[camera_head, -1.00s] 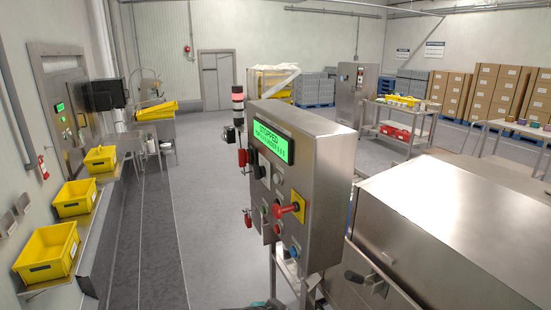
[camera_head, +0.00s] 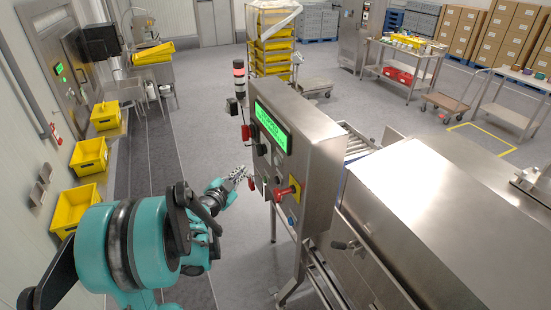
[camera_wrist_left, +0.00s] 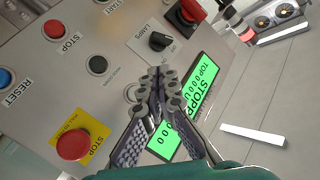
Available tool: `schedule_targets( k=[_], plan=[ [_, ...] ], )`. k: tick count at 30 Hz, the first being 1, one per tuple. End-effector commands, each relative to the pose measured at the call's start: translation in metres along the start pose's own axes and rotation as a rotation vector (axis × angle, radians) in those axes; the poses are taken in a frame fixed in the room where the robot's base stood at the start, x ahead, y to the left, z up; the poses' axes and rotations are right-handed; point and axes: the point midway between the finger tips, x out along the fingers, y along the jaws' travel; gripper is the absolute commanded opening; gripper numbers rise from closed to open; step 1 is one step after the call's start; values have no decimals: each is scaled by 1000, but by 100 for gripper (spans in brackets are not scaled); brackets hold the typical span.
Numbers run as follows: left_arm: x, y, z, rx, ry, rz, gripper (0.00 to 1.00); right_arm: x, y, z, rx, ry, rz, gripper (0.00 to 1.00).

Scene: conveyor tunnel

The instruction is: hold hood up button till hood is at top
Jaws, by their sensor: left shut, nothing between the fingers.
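The steel control box (camera_head: 325,165) stands in the middle of the head view, with a green display (camera_head: 272,127) and buttons on its face. My left gripper (camera_head: 240,174) is beside the panel face, fingers together and empty. In the left wrist view its fingertips (camera_wrist_left: 162,78) overlap the panel, hiding part of a ringed button (camera_wrist_left: 131,92). Whether the fingers touch the panel I cannot tell. The steel hood (camera_head: 430,190) is at the right. My right gripper is out of view.
Near the fingers are the black lamps knob (camera_wrist_left: 160,41), a red stop button (camera_wrist_left: 53,30), a red switch (camera_wrist_left: 186,14) and the red emergency stop (camera_wrist_left: 73,143) on yellow. Yellow crates (camera_head: 89,155) line the left wall.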

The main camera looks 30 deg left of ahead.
Motion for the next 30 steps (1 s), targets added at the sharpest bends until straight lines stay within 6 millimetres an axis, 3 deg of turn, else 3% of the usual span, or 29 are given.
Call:
schedule_targets(
  k=[8, 22, 30],
  plan=[
    [5, 4, -4, -1, 0, 2, 0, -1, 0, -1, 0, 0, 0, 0],
    [48, 36, -35, 0, 1, 4, 0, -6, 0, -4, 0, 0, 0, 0],
    [60, 45, -44, -1, 0, 2, 0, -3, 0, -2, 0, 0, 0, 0]
  ],
)
